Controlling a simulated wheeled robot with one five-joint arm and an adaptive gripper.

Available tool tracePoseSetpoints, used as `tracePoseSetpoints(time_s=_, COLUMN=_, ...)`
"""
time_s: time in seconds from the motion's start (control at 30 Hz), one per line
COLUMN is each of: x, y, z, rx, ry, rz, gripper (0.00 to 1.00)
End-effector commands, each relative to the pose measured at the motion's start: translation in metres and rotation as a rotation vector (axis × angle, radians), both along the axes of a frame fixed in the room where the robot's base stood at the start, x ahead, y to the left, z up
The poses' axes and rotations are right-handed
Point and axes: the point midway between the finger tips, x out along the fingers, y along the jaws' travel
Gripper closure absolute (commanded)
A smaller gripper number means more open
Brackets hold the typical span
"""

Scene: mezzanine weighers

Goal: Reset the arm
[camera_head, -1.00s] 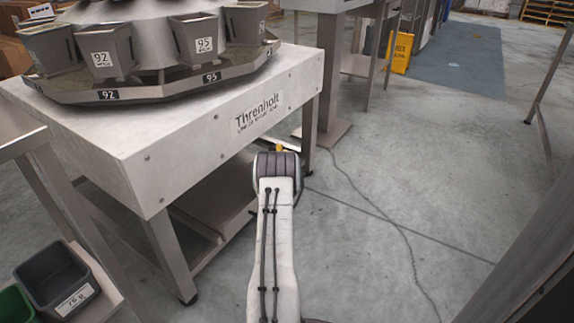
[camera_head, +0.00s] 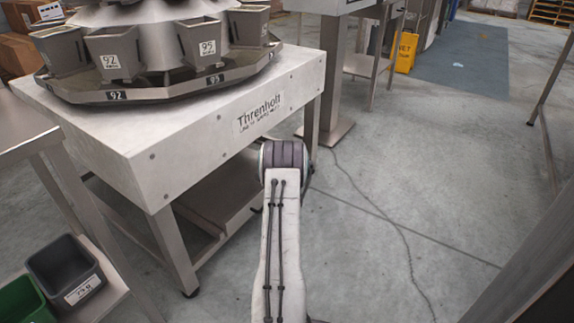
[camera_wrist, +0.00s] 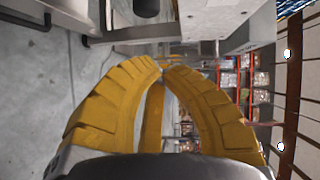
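My arm (camera_head: 281,240) reaches forward from the bottom of the head view, beside the weigher's table. Its dark ribbed joint (camera_head: 284,158) hides the gripper there. In the wrist view, my gripper (camera_wrist: 162,66) shows as two curved yellow ribbed fingers. Their tips come together, and I see nothing held at them. A straight yellow strip (camera_wrist: 152,118) shows between the fingers; I cannot tell whether it belongs to the gripper.
The Threnholt weigher table (camera_head: 225,135) stands close on the left of my arm, carrying several metal buckets. A black bin (camera_head: 65,272) and a green bin (camera_head: 22,302) sit lower left. A yellow sign (camera_head: 405,52) stands further back. Grey floor (camera_head: 430,170) is open to the right.

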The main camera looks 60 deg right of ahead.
Motion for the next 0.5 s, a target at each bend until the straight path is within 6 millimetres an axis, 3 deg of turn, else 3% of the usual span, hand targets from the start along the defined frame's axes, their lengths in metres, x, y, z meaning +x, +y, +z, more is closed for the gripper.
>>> tracePoseSetpoints(time_s=0.2, x=-0.011, y=0.019, z=0.004, rx=0.002, ry=0.001, rz=0.0, gripper=1.0)
tracePoseSetpoints(time_s=0.5, x=-0.018, y=0.03, z=0.005, rx=0.0, ry=0.0, rz=0.0, gripper=1.0)
